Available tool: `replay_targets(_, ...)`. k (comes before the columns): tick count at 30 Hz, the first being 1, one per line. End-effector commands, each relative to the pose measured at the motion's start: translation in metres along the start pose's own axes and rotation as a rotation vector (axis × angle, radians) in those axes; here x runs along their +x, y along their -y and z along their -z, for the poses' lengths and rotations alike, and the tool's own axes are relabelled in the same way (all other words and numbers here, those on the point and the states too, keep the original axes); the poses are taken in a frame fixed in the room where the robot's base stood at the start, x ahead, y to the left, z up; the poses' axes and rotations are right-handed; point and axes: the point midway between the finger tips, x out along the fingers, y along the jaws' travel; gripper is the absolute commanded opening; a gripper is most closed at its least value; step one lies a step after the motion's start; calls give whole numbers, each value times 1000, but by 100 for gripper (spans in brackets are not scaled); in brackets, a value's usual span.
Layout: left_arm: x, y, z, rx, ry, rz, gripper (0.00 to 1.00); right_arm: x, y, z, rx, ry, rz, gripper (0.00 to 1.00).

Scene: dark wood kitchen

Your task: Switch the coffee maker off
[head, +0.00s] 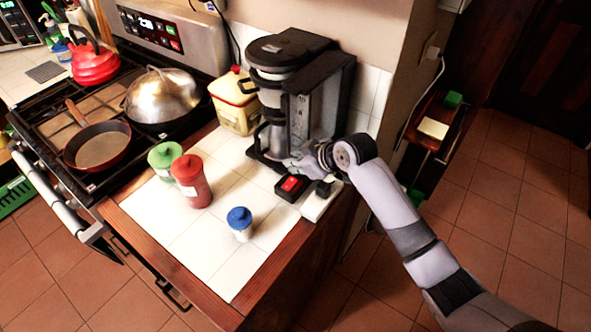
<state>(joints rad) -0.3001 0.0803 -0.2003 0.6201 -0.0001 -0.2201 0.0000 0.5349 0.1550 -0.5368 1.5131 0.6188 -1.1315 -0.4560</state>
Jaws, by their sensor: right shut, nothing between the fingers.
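The black and steel coffee maker (293,48) stands at the back right of the white tiled counter. A red button on a small black box (291,184) lies in front of its base, close to a white block (320,203) with a dark plug-like piece on it. My right gripper (297,167) is shut and empty at the coffee maker's lower front right, just above and behind the red button. I cannot tell whether it touches the coffee maker. The gripper and wrist hide part of the base. My left gripper is not in view.
A red bottle (191,181), a green-lidded jar (165,158) and a blue-lidded jar (240,222) stand on the counter. A yellow canister (234,103) stands left of the coffee maker. The stove (50,97) with pans is at left.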

Motion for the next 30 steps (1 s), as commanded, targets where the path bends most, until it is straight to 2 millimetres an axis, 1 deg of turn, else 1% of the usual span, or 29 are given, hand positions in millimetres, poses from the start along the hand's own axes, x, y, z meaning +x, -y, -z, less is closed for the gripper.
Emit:
replay_targets(1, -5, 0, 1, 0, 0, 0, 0, 6, 0, -3, 4, 4, 2, 0)
replay_targets(3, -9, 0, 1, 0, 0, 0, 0, 14, 1, -12, 4, 4, 2, 0)
replay_targets(9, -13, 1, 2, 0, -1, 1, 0, 27, 0, -26, 1, 2, 1, 0)
replay_targets(21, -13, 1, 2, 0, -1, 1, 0, 30, 0, -29, 0, 0, -1, 0)
replay_targets(23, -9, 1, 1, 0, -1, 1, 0, 34, -1, -32, 0, 1, -1, 0)
replay_targets(25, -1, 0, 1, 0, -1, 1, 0, 40, -4, -39, 7, 2, 5, 0)
replay_targets(27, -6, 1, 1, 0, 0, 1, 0, 37, -3, -35, 8, 1, 8, 0)
replay_targets(30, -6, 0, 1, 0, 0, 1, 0, 37, -3, -36, 9, 2, 9, 0)
